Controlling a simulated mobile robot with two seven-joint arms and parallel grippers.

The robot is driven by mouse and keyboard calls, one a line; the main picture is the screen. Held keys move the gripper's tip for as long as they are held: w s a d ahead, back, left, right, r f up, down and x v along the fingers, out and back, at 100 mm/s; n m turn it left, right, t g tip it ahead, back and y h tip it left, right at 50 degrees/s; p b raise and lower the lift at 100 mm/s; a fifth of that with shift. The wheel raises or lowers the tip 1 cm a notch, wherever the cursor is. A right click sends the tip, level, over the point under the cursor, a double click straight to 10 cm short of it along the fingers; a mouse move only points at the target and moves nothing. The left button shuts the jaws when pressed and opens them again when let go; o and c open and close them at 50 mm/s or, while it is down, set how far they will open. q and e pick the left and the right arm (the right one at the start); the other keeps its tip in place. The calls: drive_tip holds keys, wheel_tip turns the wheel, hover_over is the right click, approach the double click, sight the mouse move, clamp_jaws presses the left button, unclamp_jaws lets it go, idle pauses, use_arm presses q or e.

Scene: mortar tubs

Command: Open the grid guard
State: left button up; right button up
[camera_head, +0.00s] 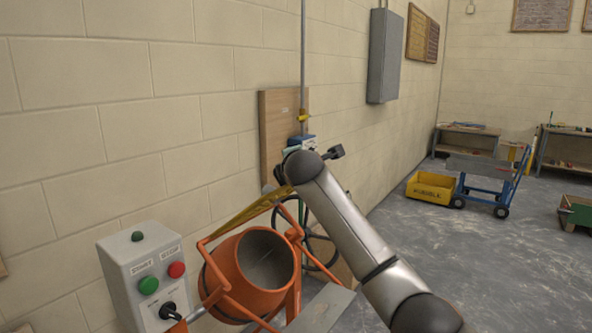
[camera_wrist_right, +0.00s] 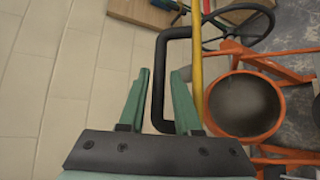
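The orange mixer drum (camera_head: 250,262) shows its open mouth in the head view; it is also at the right in the wrist view (camera_wrist_right: 245,103). A yellow bar (camera_head: 250,211), which looks like the guard seen edge-on, slants above the drum. In the wrist view the yellow bar (camera_wrist_right: 197,62) carries a black U-shaped handle (camera_wrist_right: 158,85). My right gripper (camera_wrist_right: 162,72) is open, its green fingers on either side of the handle's long bar, with small gaps visible. In the head view my right arm hides most of this gripper. My left gripper is not in view.
A grey control box (camera_head: 146,275) with green and red buttons stands left of the drum. A black handwheel (camera_head: 318,262) is behind the drum. The block wall (camera_head: 120,120) is close behind. A yellow tub (camera_head: 431,187) and a blue trolley (camera_head: 490,185) stand across the floor.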

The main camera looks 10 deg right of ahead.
drive_tip(key=b+v, duration=0.2)
drive_tip(key=v, duration=0.8)
drive_tip(key=shift+s+b, duration=0.25)
drive_tip(key=shift+b, duration=0.1)
drive_tip(key=shift+a+r, duration=0.1)
drive_tip(key=shift+r, duration=0.05)
